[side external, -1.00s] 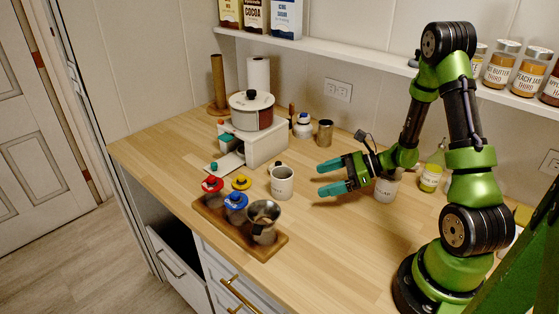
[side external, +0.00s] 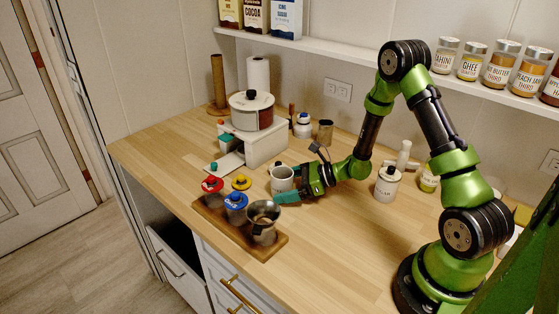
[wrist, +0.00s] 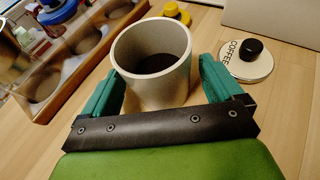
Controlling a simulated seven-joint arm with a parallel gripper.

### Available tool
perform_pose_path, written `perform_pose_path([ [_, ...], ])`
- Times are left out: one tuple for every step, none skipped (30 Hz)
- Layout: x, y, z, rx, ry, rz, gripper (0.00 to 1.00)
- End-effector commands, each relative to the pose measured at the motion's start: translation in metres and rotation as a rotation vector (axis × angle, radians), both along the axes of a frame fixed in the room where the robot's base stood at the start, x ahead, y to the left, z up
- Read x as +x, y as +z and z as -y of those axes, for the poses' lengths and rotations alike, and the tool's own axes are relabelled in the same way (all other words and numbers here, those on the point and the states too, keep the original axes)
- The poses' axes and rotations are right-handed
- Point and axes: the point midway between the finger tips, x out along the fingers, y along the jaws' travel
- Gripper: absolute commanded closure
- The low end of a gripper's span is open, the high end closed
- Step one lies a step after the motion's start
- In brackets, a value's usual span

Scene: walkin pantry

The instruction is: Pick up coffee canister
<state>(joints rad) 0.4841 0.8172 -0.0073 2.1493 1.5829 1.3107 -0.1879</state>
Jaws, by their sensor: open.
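The coffee canister (side external: 281,178) is a white open cylinder standing upright on the wooden counter. In the wrist view, the canister (wrist: 150,72) has a dark inside. A round white lid marked COFFEE (wrist: 240,68), with a black knob, lies to its right on the counter. My gripper (side external: 286,190) is low at the canister in the side view; one teal finger shows in front and the other is mostly hidden. In the wrist view, my gripper (wrist: 160,78) is open with one finger on each side of the canister. I cannot tell whether they touch it.
A wooden rack (side external: 272,249) with red, blue and yellow lidded jars and a metal cup stands close in front. A white box stand (side external: 265,148) with a pot is behind. Another white canister (side external: 387,186) stands right. The counter's front right is clear.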

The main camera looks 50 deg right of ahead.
Motion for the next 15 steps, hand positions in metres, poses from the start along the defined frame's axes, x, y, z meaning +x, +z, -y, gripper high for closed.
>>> perform_pose_path([
  [0.0015, -0.0007, -0.0009, 0.000, -0.001, 0.000, 0.07],
  [0.0019, -0.0008, -0.0009, 0.000, -0.001, 0.000, 0.07],
  [0.0020, -0.0007, -0.0008, 0.000, -0.001, 0.000, 0.07],
  [0.0019, -0.0006, -0.0008, 0.000, -0.001, 0.000, 0.07],
  [0.0018, -0.0006, -0.0007, 0.000, -0.001, 0.000, 0.07],
  [0.0017, -0.0005, -0.0008, 0.000, -0.001, 0.000, 0.07],
  [0.0017, -0.0005, -0.0008, 0.000, -0.001, 0.000, 0.07],
  [0.0016, -0.0005, -0.0007, 0.000, -0.001, 0.000, 0.11],
  [0.0016, -0.0005, -0.0007, 0.000, -0.001, 0.000, 0.17],
  [0.0016, -0.0005, -0.0006, 0.000, -0.001, 0.000, 0.22],
  [0.0016, -0.0005, -0.0006, 0.000, -0.001, 0.000, 0.27],
  [0.0015, -0.0004, -0.0006, 0.000, -0.001, 0.000, 0.33],
  [0.0015, -0.0004, -0.0006, 0.000, -0.001, 0.000, 0.37],
  [0.0015, -0.0004, -0.0006, 0.000, -0.001, 0.000, 0.42],
  [0.0014, -0.0004, -0.0005, 0.000, -0.001, 0.000, 0.48],
])
